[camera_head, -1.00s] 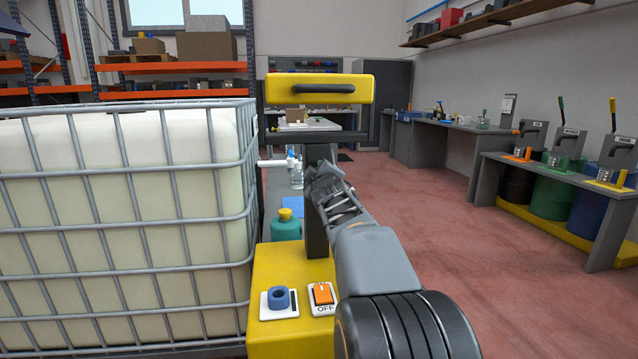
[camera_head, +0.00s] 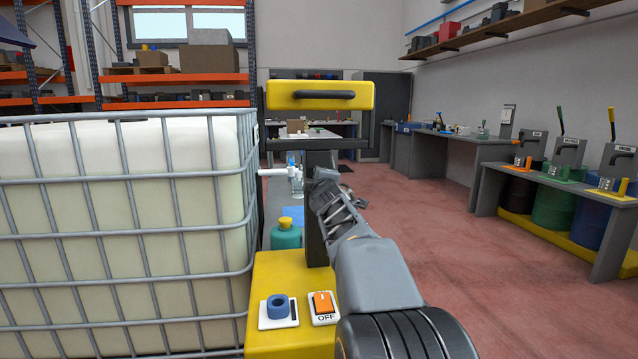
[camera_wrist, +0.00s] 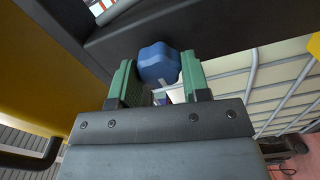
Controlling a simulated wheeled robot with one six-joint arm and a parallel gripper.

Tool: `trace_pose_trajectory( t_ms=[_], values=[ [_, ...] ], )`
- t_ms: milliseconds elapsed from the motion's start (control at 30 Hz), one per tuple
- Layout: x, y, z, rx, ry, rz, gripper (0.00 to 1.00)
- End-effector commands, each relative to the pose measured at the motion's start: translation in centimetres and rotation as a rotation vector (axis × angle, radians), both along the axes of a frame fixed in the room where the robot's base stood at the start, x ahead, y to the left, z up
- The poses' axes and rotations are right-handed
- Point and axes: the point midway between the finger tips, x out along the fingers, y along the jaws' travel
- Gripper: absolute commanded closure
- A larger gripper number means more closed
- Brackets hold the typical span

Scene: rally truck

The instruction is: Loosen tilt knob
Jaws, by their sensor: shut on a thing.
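A faceted blue knob (camera_wrist: 158,64) sits against a dark bar (camera_wrist: 190,28) in the wrist view. My gripper (camera_wrist: 157,76) has its two green fingers on either side of the knob and is shut on it. In the head view my gripper (camera_head: 340,205) is at the right side of a dark upright post (camera_head: 316,235); the knob and fingertips cannot be made out there. Any markings on the knob beyond a small pale mark are unclear.
A large caged white tank (camera_head: 110,230) stands close on the left. A teal bottle (camera_head: 286,237) is behind the base. Red floor is open on the right.

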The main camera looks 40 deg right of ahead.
Motion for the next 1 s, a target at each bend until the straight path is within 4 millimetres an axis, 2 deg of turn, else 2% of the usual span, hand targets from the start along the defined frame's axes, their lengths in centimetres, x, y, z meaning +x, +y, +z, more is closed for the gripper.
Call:
trace_pose_trajectory(
  t_ms=[233, 267, 500, 800, 1000],
  values=[
    [0.0, 0.1, 0.4, -0.004, -0.008, 0.003, 0.81],
    [0.0, 0.1, 0.4, -0.004, -0.009, 0.003, 0.54],
    [0.0, 0.0, 0.3, -0.001, -0.005, 0.001, 0.31],
    [-0.3, 0.1, 0.2, -0.001, -0.004, -0.001, 0.31],
    [-2.8, 1.3, 0.2, -0.002, -0.006, 0.0, 0.31]
  ],
)
